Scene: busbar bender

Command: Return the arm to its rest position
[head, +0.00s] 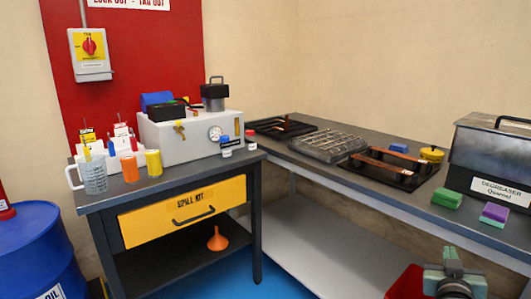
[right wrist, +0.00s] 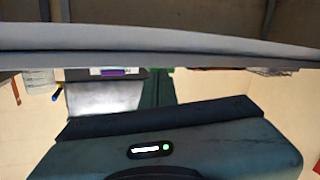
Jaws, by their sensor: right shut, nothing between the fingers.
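My right gripper (head: 453,264) shows at the lower right of the head view, in front of the long grey bench. It is shut and empty, below the level of the bench top and apart from the things on it. In the right wrist view its dark body (right wrist: 190,140) with a green light fills the lower part. My left gripper is in neither view.
The grey bench (head: 300,148) carries a degreaser tank (head: 490,150), a green sponge (head: 447,198), and black trays (head: 395,168). A red bin (head: 405,284) stands beside my right gripper. The spill kit cabinet (head: 180,212) and a blue drum (head: 35,250) stand left. Blue floor is clear between.

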